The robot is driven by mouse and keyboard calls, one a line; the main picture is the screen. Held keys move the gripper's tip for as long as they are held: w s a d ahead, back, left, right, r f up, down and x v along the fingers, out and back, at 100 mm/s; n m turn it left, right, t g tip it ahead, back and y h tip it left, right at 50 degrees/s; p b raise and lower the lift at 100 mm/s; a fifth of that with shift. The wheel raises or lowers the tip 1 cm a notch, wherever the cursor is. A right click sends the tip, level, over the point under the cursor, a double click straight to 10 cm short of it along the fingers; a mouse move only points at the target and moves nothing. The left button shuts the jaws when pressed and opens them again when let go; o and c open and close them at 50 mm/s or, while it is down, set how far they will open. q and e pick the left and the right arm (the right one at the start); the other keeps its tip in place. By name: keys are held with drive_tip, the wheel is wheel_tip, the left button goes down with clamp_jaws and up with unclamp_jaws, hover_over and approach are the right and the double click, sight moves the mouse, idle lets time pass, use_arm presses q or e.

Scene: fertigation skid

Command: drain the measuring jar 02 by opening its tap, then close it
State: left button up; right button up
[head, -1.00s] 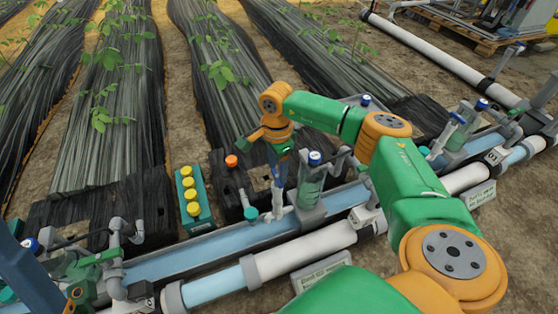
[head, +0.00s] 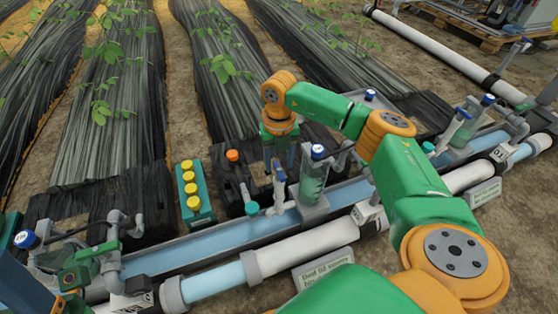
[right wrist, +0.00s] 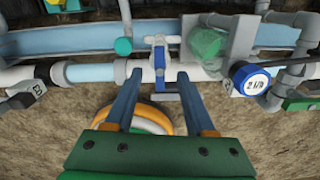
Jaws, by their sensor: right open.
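In the head view the gripper (head: 279,165) points down above the tap. The liquid level is unclear.
A blue-topped dial marked 2 l/h (right wrist: 250,78) sits right of the tap. A teal box with yellow caps (head: 192,190) stands left of the jar. A long white pipe (head: 300,248) runs in front. Station 01 (head: 458,130) is at the right.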

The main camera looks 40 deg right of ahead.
sight(279, 170)
drive_tip(key=shift+r+n, duration=0.1)
drive_tip(key=shift+n, duration=0.7)
drive_tip(key=shift+f+b, duration=1.3)
drive_tip(key=shift+f, duration=1)
clamp_jaws()
